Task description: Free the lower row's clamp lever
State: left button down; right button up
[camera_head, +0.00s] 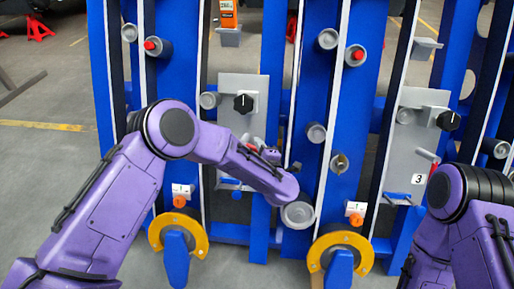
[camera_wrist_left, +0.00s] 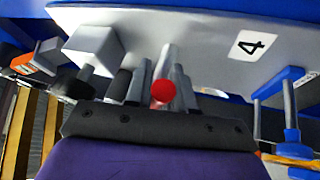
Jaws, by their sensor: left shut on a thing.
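My left gripper (camera_head: 252,143) is at the lower part of the left grey panel (camera_head: 227,95), largely hidden behind my own forearm. In the left wrist view my left gripper (camera_wrist_left: 160,98) is shut on a grey clamp lever (camera_wrist_left: 167,58) with a red end that faces the camera. The lever stands out from the grey plate marked 4 (camera_wrist_left: 205,65). A similar lever (camera_head: 428,155) with a red end is on the right panel marked 3 (camera_head: 418,125), with no gripper on it. My right arm is at the lower right, and its gripper is out of view.
Black knobs (camera_head: 243,102) (camera_head: 448,120) stand out from both panels. Blue upright rails (camera_head: 322,85) carry several grey rollers and red-tipped pegs. Yellow half rings (camera_head: 342,246) sit low in front. A blue bracket (camera_wrist_left: 290,120) stands beside plate 4 in the wrist view.

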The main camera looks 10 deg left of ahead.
dwell(0.3)
pick_arm(q)
jog(key=c, duration=1.1)
grip_release()
jog(key=shift+o, duration=0.2)
jog(key=p+v, duration=0.1)
jog(key=v, duration=0.9)
jog(key=shift+s+d, duration=0.2)
jog(key=shift+s, duration=0.1)
